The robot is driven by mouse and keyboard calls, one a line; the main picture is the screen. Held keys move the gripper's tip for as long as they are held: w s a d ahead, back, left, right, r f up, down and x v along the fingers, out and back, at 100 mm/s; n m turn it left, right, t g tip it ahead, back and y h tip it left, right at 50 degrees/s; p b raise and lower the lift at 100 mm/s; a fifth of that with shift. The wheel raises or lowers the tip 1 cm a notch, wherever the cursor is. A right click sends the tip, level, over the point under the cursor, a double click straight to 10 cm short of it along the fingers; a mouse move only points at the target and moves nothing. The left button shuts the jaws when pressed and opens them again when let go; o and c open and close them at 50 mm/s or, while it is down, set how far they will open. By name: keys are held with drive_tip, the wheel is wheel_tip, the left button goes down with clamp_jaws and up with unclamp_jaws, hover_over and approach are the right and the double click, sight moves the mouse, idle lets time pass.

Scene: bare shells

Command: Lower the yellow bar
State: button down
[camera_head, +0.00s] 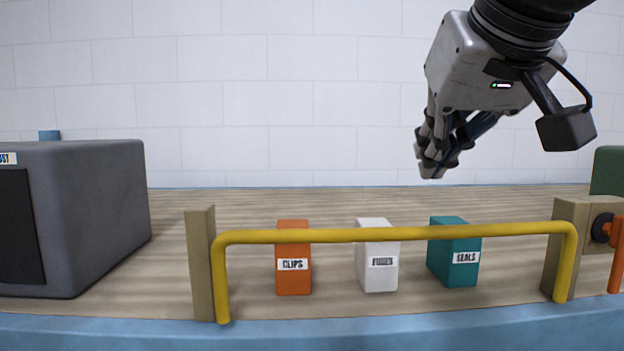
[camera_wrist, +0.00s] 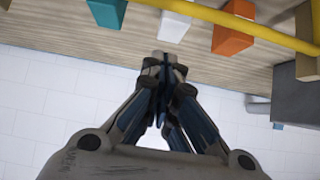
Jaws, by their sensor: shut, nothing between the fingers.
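The yellow bar (camera_head: 330,236) stands raised in the head view, running level between two wooden posts, with both ends bent down. It crosses in front of the three boxes. In the wrist view the yellow bar (camera_wrist: 230,20) runs along the top edge. My gripper (camera_head: 432,172) is shut and empty, above and behind the bar at the upper right, clear of it. In the wrist view the shut fingers of my gripper (camera_wrist: 162,62) point toward the wooden surface.
Behind the bar stand an orange CLIPS box (camera_head: 293,280), a white box (camera_head: 378,278) and a teal SEALS box (camera_head: 455,270). The wooden posts (camera_head: 201,262) (camera_head: 562,246) flank them. A grey cabinet (camera_head: 95,215) is left. An orange handle (camera_head: 615,255) is far right.

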sight(419, 228)
drive_tip(key=shift+s, duration=0.2)
drive_tip(key=x, duration=1)
drive_tip(key=s, duration=0.4)
drive_tip(key=shift+s+f, duration=0.2)
drive_tip(key=shift+f, duration=0.15)
drive_tip(key=shift+f+b, duration=0.15)
drive_tip(key=shift+b, duration=0.2)
drive_tip(key=shift+f+t+b, duration=0.1)
drive_tip(key=shift+t+b, duration=0.2)
drive_tip(key=shift+b, duration=0.25)
